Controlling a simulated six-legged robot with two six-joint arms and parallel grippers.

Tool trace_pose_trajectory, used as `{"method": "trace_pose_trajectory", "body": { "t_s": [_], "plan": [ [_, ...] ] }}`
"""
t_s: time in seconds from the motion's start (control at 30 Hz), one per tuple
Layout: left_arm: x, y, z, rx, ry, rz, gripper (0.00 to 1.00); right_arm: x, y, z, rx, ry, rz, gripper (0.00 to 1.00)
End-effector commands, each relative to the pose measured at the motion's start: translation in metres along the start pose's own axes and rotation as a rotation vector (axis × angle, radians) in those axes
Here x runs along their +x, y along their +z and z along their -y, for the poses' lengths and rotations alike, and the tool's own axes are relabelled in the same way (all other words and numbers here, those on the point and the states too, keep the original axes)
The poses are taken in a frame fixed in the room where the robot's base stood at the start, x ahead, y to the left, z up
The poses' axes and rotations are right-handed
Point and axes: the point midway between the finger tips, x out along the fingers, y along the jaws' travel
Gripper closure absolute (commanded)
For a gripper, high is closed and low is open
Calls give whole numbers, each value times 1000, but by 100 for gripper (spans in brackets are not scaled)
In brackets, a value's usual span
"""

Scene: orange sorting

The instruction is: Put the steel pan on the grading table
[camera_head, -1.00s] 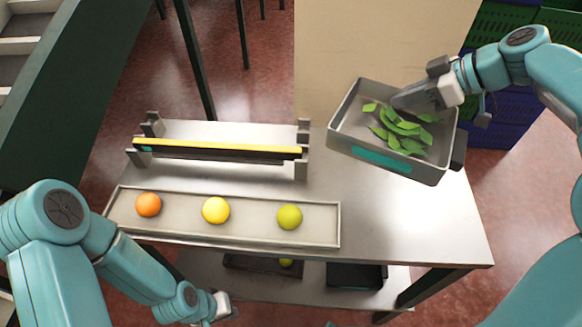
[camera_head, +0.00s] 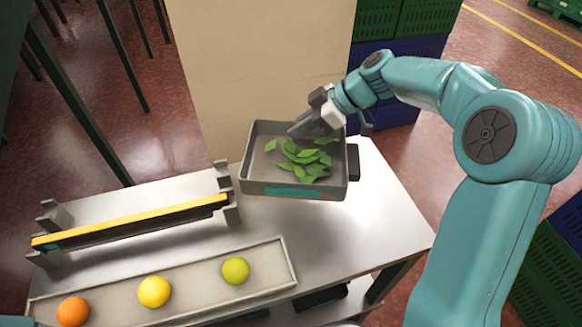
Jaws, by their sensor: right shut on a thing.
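The steel pan (camera_head: 256,172) is a grey square tray with a teal label on its front wall and several green leaves (camera_head: 302,160) inside. It is over the back right part of the grading table (camera_head: 368,225); I cannot tell whether its base touches the top. My right gripper (camera_head: 304,130) is at the pan's back wall, shut on it, with its fingers reaching over the inside. The left gripper is out of view; only a sliver of my left arm may show at the lower left edge.
A long shallow tray (camera_head: 200,303) at the table's front holds an orange ball (camera_head: 73,311), a yellow ball (camera_head: 154,291) and a green ball (camera_head: 235,270). A yellow-edged bar (camera_head: 135,219) on brackets stands behind it. Stacked crates (camera_head: 395,70) stand beyond the table. The table's right part is clear.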

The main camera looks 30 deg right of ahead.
Motion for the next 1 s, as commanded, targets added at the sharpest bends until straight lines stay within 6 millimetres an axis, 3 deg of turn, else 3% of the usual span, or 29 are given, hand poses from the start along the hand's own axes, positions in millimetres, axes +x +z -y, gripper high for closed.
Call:
{"method": "trace_pose_trajectory", "body": {
  "t_s": [0.1,0.3,0.7,1.0],
  "plan": [
    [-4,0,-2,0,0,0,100,24,26,0,7,-3,0,100],
    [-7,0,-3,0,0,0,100,54,56,-2,4,-1,0,100],
    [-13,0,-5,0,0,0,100,90,92,-4,1,0,-1,100],
    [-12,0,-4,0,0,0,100,92,94,-4,-1,2,-1,100]
  ]
}}
